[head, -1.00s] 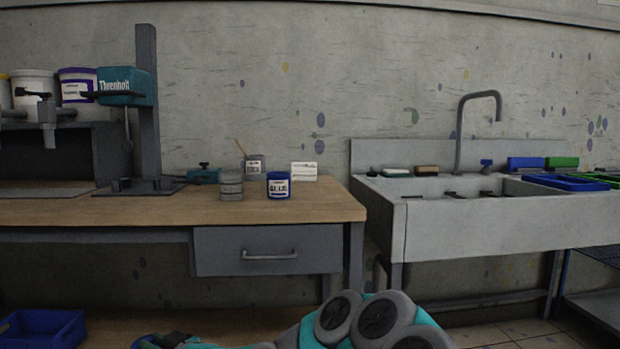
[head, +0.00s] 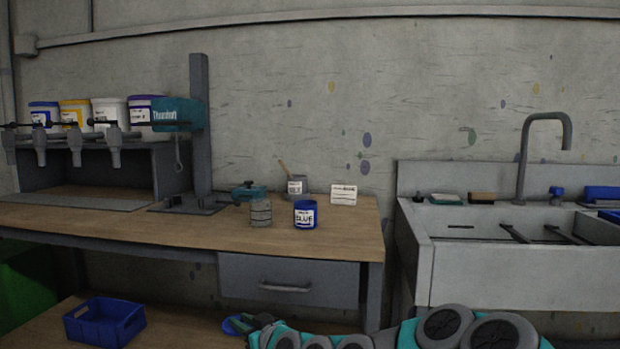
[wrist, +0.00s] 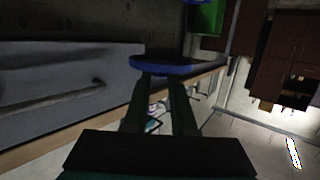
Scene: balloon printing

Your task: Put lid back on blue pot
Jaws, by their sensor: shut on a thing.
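The blue pot (head: 305,214), with a white label reading BLUE, stands upright on the wooden workbench (head: 345,240), near its right end. Whether its top is open is hard to tell. My gripper (head: 252,324) is low in front of the bench, below the drawer and to the left of the pot in the picture. It is shut on a flat round blue lid (head: 236,324). In the wrist view, the two fingers (wrist: 160,84) pinch the near edge of the lid (wrist: 178,67), which is seen nearly edge-on. The lid is well apart from the pot.
A grey tin (head: 260,213) stands close left of the pot. A tin with a stick (head: 296,187) and a white card (head: 343,194) are behind it. The drawer handle (head: 285,288) juts out below. A sink (head: 520,270) is at the right, a blue crate (head: 105,322) lower left.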

